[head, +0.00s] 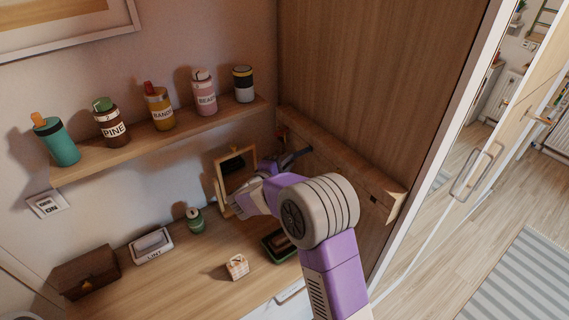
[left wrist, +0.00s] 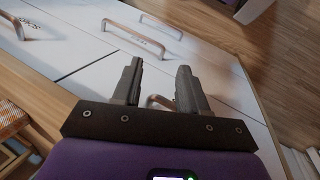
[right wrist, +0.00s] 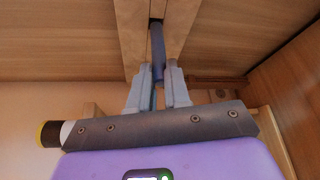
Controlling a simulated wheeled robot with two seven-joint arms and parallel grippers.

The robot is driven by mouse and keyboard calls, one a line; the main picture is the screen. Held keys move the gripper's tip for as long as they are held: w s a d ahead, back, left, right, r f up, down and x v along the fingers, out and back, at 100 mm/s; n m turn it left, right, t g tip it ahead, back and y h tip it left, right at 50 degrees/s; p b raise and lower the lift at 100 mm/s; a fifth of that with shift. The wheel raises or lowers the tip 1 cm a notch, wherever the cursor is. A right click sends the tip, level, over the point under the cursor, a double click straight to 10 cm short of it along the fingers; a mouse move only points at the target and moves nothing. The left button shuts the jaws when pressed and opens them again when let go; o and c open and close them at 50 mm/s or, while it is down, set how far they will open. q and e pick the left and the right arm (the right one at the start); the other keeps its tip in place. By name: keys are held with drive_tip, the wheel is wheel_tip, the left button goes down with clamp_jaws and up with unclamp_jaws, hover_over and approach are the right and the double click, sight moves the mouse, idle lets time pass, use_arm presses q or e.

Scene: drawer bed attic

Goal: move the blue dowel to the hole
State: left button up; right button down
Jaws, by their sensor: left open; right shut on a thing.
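The blue dowel (right wrist: 158,45) is held between the fingers of my right gripper (right wrist: 158,78) in the right wrist view. It points away from the gripper, and its far end meets a dark gap between two pale wooden strips. I cannot tell whether the end is inside a hole. In the head view my right gripper (head: 293,159) is beside the wooden rail (head: 345,165) at the foot of the wood panel, and the dowel is hard to make out there. My left gripper (left wrist: 159,70) is open and empty in the left wrist view, outside the head view.
A shelf (head: 160,140) with several labelled bottles runs along the wall. Below, the desk (head: 180,280) holds a brown box (head: 85,273), a lint tray (head: 151,246), a green jar (head: 195,220) and a small checked block (head: 237,266). White drawers (left wrist: 85,45) lie beneath my left gripper.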

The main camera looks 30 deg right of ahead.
sight(300, 155)
drive_tip(key=shift+w+d+b, duration=0.15)
drive_tip(key=shift+d+b, duration=0.65)
drive_tip(key=shift+d, duration=1.55)
drive_tip(key=c, duration=1)
unclamp_jaws()
drive_tip(key=shift+a, duration=0.1)
drive_tip(key=v, duration=0.7)
drive_tip(key=shift+a+b, duration=0.2)
drive_tip(key=shift+b, duration=0.25)
drive_tip(key=shift+r, duration=0.1)
